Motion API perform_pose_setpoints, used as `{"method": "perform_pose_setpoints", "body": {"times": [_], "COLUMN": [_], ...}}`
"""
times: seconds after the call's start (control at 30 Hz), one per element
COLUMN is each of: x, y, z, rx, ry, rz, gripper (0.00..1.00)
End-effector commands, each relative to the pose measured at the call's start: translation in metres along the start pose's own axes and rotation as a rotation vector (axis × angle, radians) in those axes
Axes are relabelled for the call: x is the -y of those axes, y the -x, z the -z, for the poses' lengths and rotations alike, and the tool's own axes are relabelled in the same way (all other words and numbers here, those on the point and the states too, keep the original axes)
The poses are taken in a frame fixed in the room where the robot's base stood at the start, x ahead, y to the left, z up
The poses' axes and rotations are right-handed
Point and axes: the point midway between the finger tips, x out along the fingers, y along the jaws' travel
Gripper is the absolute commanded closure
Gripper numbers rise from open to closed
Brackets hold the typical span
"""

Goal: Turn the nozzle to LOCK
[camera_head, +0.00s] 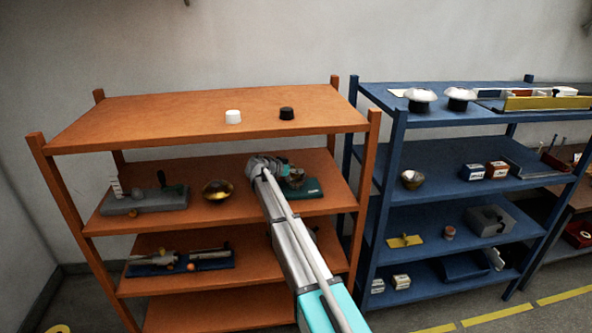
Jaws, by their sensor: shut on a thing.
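My arm reaches up from the bottom right to the second shelf (243,200) of the orange rack. My gripper (287,173) is at a small brownish fitting (296,177) on a dark green base (306,190). This fitting appears to be the nozzle, and my gripper is shut on it. The fingers and part of the nozzle are hidden or too small to make out. No LOCK marking can be read, and I cannot tell which way the nozzle is turned.
A brass bowl (218,190) and a grey fixture (145,202) stand left on the same shelf. A white cap (233,117) and a black cap (287,113) sit on the top shelf (170,115) above. A blue rack (455,210) stands close on the right.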

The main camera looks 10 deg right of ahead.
Motion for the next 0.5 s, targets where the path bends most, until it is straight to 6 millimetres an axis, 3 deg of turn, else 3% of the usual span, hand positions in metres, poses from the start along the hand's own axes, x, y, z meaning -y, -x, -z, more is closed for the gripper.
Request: {"method": "perform_pose_setpoints", "body": {"times": [0.03, 0.07, 0.23, 0.5], "x": [-0.0004, -0.0005, -0.0004, -0.0003], "y": [0.0000, 0.0000, -0.0001, -0.0001], "z": [-0.0006, -0.0006, -0.0004, -0.0002], "rx": [0.002, 0.002, 0.002, 0.001], "ry": [-0.001, -0.001, 0.000, 0.001], "rz": [-0.001, -0.001, 0.000, 0.000], "gripper": [0.96, 0.44, 0.13, 0.13]}}
